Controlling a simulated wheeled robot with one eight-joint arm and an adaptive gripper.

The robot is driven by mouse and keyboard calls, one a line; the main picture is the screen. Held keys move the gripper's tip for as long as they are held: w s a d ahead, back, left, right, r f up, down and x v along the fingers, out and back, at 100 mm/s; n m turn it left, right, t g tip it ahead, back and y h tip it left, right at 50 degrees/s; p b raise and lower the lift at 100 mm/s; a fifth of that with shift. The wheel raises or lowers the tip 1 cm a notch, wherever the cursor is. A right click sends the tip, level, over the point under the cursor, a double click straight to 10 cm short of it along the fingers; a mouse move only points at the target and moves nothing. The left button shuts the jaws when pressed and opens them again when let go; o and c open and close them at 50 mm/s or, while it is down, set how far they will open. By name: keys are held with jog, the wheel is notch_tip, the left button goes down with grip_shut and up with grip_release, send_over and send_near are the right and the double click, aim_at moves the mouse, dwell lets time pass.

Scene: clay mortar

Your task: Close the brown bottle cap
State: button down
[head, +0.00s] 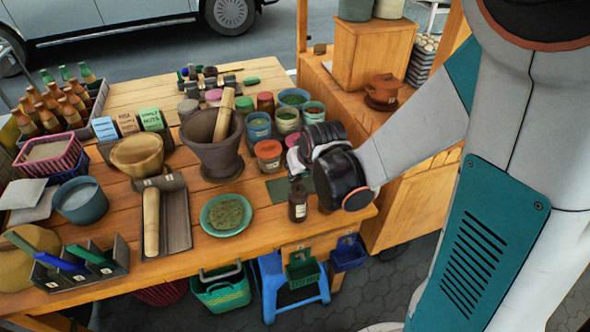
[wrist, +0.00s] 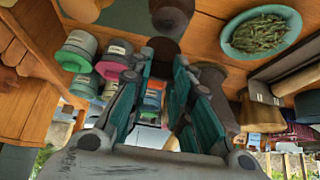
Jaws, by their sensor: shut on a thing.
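The small dark brown bottle (head: 298,205) stands upright near the table's front right edge in the head view. It also shows at the top of the wrist view (wrist: 172,12). The fingers hide part of the cap. I cannot tell whether the cap touches the bottle's neck.
A green plate of herbs (head: 226,215) lies left of the bottle. A large mortar (head: 213,150) with a pestle stands behind. Several lidded jars (head: 268,155) crowd close behind my gripper. The table's front edge is near the bottle.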

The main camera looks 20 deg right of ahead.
jog(key=s+t+b, duration=0.1)
jog(key=b, duration=0.1)
jog(key=s+f+t+b, duration=0.1)
jog(key=t+b, duration=0.1)
jog(key=b, duration=0.1)
jog(key=s+f+t+b, duration=0.1)
jog(key=t+b, duration=0.1)
jog(key=shift+s+f+b, duration=0.1)
jog(key=shift+b, duration=0.3)
jog(key=t+b, duration=0.1)
jog(key=s+t+b, duration=0.1)
jog(key=b, duration=0.1)
jog(key=shift+f, duration=0.25)
jog(key=shift+b, duration=0.45)
jog(key=shift+r, duration=0.1)
jog(key=c, duration=1.4)
grip_release()
jog(key=shift+c, duration=0.2)
jog(key=shift+r, duration=0.2)
notch_tip(320, 180, up, 10)
jog(key=shift+f, duration=0.2)
jog(key=shift+d, duration=0.1)
